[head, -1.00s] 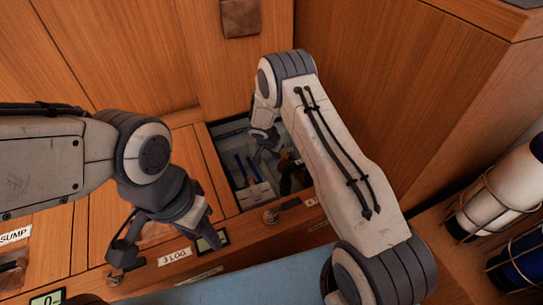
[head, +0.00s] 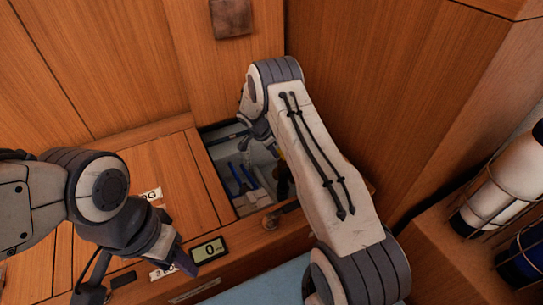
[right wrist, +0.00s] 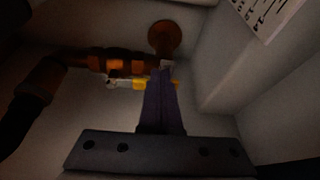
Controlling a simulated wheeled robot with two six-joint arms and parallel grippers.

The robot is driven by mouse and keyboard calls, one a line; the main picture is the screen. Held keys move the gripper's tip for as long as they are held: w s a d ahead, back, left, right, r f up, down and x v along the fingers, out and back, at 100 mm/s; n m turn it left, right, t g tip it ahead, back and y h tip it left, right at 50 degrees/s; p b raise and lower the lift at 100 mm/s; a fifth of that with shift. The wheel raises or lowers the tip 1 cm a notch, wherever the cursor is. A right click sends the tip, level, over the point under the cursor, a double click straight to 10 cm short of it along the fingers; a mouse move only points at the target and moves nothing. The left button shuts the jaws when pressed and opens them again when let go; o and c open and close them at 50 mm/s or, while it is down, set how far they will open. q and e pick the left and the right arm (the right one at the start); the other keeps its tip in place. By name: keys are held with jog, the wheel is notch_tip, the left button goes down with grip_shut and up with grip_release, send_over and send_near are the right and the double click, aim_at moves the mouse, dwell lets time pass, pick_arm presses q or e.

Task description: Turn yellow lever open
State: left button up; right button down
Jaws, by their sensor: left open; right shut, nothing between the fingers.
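The yellow lever (right wrist: 138,84) lies roughly level beside a copper pipe fitting in the right wrist view. A yellow bit also shows on the right of my fingers, so they cover part of it. My right gripper (right wrist: 163,72) is shut and empty, its tips in front of the lever and close to it; I cannot tell whether they touch. My left gripper (head: 140,277) is open and empty above the front panel.
A copper pipe (right wrist: 50,75) with a dark lower end runs left of the lever. A pale wall (right wrist: 215,75) stands close on the right. Blue-handled items (head: 240,180) lie in the compartment. A small display (head: 208,250) reads 0. Caged bottles (head: 500,185) stand at right.

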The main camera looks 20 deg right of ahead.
jog(key=shift+d+m, duration=0.35)
jog(key=shift+m, duration=0.05)
jog(key=shift+a, duration=0.15)
jog(key=a+r+p, duration=0.4)
jog(key=a+r, duration=0.3)
jog(key=r, duration=0.2)
jog(key=shift+a+r+p, duration=0.2)
jog(key=shift+a+p, duration=0.1)
jog(key=shift+a, duration=0.05)
